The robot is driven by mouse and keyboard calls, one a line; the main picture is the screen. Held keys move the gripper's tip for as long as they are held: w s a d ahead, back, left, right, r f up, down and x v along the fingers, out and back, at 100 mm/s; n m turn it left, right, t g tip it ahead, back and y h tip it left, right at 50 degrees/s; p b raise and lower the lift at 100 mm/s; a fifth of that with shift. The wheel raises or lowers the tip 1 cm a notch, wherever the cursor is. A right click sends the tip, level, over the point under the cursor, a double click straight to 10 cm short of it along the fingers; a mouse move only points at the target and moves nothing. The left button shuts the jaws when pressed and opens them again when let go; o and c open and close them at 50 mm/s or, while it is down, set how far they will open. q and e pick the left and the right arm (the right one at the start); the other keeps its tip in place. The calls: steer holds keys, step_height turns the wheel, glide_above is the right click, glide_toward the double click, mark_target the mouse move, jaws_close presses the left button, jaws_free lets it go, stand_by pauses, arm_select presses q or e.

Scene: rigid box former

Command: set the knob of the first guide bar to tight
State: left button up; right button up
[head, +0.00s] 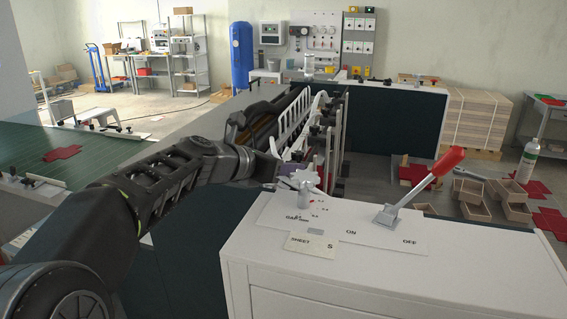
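Two pale guide bars with small dark knobs lie on the green feed table (85,155). The near bar (40,187) is at the left edge, partly cut off behind my arm. The far bar (100,128) lies further back. I cannot tell which is the first, and the knobs are too small to read as tight or loose. My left arm crosses from the lower left, and its gripper (272,167) is over the machine, just left of a silver star knob (304,181), well away from both bars. Its fingers are too unclear to tell open or shut. My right gripper is out of view.
A white cabinet (400,265) stands in front, with a red-handled lever (436,170) and a plate marked ON and OFF. Open brown boxes (473,205) are at the right.

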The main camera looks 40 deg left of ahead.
arm_select(q)
steer(key=shift+c, duration=0.2)
jaws_close()
stand_by(0.3)
